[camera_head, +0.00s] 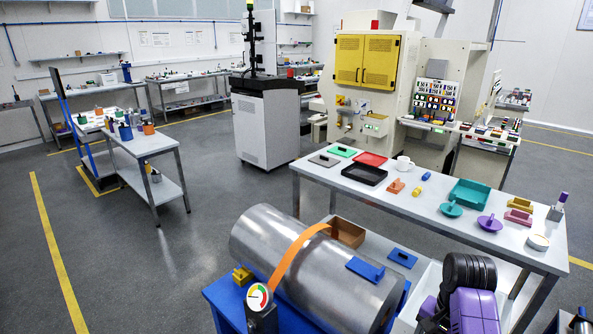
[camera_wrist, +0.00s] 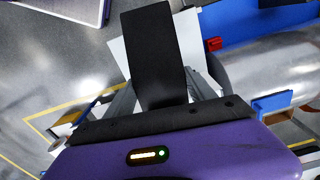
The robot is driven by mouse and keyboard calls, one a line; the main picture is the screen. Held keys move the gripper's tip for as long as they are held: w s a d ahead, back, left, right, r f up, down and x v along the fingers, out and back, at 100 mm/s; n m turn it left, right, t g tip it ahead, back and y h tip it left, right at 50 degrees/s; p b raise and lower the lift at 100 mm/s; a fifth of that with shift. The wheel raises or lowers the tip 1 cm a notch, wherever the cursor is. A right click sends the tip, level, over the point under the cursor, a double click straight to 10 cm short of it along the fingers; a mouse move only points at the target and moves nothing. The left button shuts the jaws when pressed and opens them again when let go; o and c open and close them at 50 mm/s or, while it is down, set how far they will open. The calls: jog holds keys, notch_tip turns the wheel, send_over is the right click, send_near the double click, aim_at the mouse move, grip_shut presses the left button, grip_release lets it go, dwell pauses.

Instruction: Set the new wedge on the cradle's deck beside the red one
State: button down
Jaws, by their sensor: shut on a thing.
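The large grey cylinder (camera_head: 310,258) lies on the blue cradle (camera_head: 228,302), with an orange strap (camera_head: 292,259) over it. In the wrist view the red wedge (camera_wrist: 214,43) sits on the cradle's blue deck (camera_wrist: 262,22), beside the cylinder (camera_wrist: 240,75). My purple wrist (camera_head: 475,312) shows at lower right in the head view; the fingertips are not clear there.
A gauge (camera_head: 258,297) stands before the cradle, and a yellow block (camera_head: 242,274) sits at its left end. A blue piece (camera_head: 366,268) is against the cylinder. Behind, a white table (camera_head: 425,205) carries trays and small parts. Open floor (camera_head: 130,265) lies left.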

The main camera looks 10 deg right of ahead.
jog(key=a+f+n, duration=0.1)
jog(key=a+n, duration=0.1)
jog(key=a+f+n+b, duration=0.1)
jog(key=a+f+n, duration=0.1)
jog(key=a, duration=0.1)
jog(key=s+a+f+n, duration=0.1)
jog(key=a+n, duration=0.1)
jog(key=shift+a+f+n+b, duration=0.3)
jog(key=shift+a+b, duration=0.05)
jog(key=shift+b, duration=0.05)
jog(key=s+a+f+n+b, duration=0.1)
jog(key=s+a+f+n, duration=0.1)
jog(key=a, duration=0.3)
jog(key=s+a+f+n+b, duration=0.1)
jog(key=s+a+f+n, duration=0.1)
jog(key=a+f+n, duration=0.1)
jog(key=shift+s+a+f, duration=0.15)
jog(key=shift+a+f, duration=0.4)
jog(key=shift+a, duration=0.65)
